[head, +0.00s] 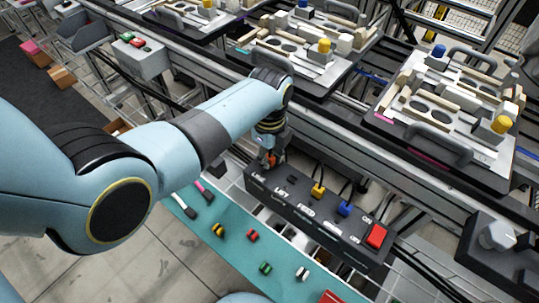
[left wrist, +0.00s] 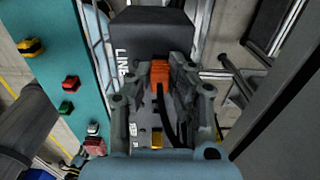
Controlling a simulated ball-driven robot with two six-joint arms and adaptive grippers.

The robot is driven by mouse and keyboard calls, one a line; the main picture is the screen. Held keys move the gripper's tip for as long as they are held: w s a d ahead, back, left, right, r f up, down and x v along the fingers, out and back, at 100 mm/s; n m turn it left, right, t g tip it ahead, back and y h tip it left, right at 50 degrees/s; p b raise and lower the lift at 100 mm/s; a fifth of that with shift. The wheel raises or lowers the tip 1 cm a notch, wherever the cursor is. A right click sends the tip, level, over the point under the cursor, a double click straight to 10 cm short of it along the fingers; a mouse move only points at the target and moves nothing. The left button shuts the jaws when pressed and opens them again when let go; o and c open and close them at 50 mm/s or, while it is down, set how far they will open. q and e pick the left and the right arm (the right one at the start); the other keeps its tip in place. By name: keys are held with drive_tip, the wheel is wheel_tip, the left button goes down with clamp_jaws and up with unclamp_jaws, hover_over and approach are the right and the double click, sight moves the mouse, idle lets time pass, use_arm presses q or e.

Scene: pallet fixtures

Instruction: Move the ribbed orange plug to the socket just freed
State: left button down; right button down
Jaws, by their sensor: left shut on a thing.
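The ribbed orange plug (head: 268,161) is between the fingers of my left gripper (head: 271,155), at the far left end of the dark socket strip (head: 294,197). In the left wrist view the orange plug (left wrist: 160,72) sits between the two shut fingers (left wrist: 161,80), over the strip with its "LINE" label. A dark cable runs from it. I cannot tell whether its tip is inside a socket. A yellow plug (head: 318,190) and a blue plug (head: 346,209) stand in the strip, with cables. My right gripper is not in view.
A red switch (head: 376,236) is at the strip's right end. The teal mat (head: 238,257) in front holds small yellow (head: 218,230), red (head: 252,235), green (head: 265,267) and white (head: 302,272) pieces. Pallets with fixtures (head: 440,110) stand behind on the conveyor.

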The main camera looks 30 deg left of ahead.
use_arm(q)
drive_tip(key=c, duration=1.1)
unclamp_jaws()
drive_tip(key=shift+c, duration=0.2)
wheel_tip(320, 180, up, 12)
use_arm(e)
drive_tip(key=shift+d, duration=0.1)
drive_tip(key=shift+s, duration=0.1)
